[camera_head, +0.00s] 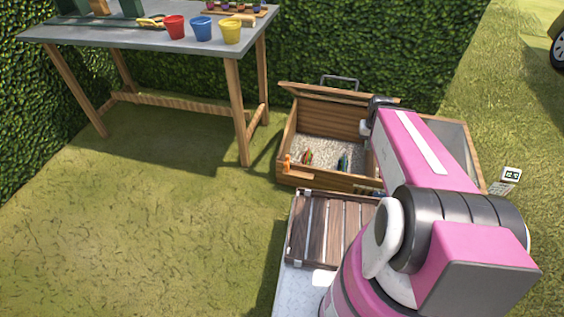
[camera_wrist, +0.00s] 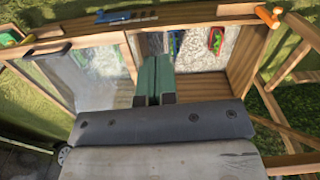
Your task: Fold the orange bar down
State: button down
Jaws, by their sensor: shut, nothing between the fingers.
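The orange bar (camera_head: 287,163) is small and sits at the front left corner of a wooden box (camera_head: 330,180). In the wrist view the orange bar (camera_wrist: 267,17) shows at the top right, on the box's corner. My gripper (camera_wrist: 154,70) has its green fingers together with nothing between them. It is over the box, near the divider between its two compartments, and well apart from the orange bar. In the head view my pink arm reaches over the box's right part, and the fingers cannot be made out.
The box's gravel compartment holds small colourful items (camera_head: 307,158); a blue piece (camera_wrist: 127,16) is on its front wall. A slatted wooden crate (camera_head: 325,228) stands in front. A table (camera_head: 125,38) with red (camera_head: 174,27), blue and yellow pots stands at the left. Open grass lies between.

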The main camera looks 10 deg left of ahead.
jog(key=w+a+f+h, duration=0.1)
jog(key=w+a+f, duration=0.35)
jog(key=a, duration=0.55)
jog(key=w+a+f+h, duration=0.1)
jog(key=w+a+f, duration=0.3)
jog(key=a, duration=0.7)
jog(key=w+a+f+h, duration=0.1)
jog(key=w+a+f, duration=0.2)
jog(key=a+f, duration=0.5)
jog(key=s+a+f, duration=0.1)
jog(key=a+f, duration=0.2)
jog(key=a, duration=1.1)
jog(key=shift+n+h, duration=0.3)
jog(key=shift+s, duration=0.1)
jog(key=d+f, duration=0.7)
jog(key=f, duration=0.3)
jog(key=shift+w, duration=0.4)
jog(key=shift+d, duration=0.1)
